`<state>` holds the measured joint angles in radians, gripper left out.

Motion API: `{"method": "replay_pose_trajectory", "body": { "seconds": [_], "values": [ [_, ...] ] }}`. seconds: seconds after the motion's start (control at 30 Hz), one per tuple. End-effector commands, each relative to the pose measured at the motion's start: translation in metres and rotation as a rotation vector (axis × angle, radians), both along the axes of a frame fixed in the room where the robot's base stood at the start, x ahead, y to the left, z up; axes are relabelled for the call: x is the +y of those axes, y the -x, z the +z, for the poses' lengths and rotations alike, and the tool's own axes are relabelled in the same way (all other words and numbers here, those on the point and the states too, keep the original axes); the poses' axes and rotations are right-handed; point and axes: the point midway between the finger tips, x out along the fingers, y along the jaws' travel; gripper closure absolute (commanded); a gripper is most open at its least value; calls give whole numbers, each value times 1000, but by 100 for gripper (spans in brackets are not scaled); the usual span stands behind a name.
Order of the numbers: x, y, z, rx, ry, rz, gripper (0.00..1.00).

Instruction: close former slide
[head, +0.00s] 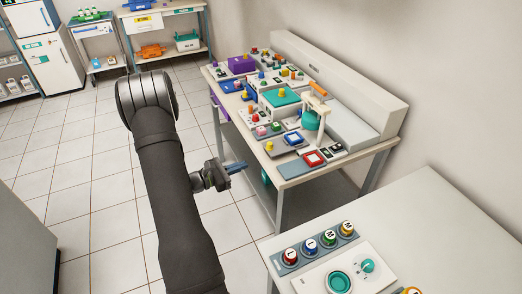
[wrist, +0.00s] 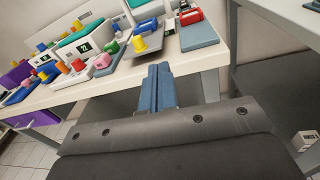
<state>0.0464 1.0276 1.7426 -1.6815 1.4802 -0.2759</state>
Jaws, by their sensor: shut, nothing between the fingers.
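My gripper (head: 236,167) is shut and empty. It is in front of the near edge of the bench (head: 310,176), in the open space beside it, touching nothing I can see. In the wrist view its blue fingers (wrist: 158,86) are pressed together and point toward the bench edge. I cannot tell for certain which part is the former slide. A grey plate with a yellow knob (wrist: 140,44) lies near the bench edge, beyond the fingertips. A blue-grey plate with a red-framed block (head: 313,159) lies at the near corner.
Several small devices, including a purple box (head: 242,64) and a teal-topped box (head: 281,97), crowd the bench. A white stand with a teal part (head: 311,120) rises among them. Another table (head: 420,226) with coloured knobs is at lower right. The tiled floor (head: 105,165) on the left is clear.

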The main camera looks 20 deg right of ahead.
Motion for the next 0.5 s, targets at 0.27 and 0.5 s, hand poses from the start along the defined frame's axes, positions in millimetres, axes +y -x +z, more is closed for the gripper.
{"method": "replay_pose_trajectory", "body": {
  "seconds": [0.27, 0.5],
  "values": [
    [28, -13, -3, 87, 61, 177, 100],
    [-6, -21, -3, 85, 60, 171, 100]
  ]
}}
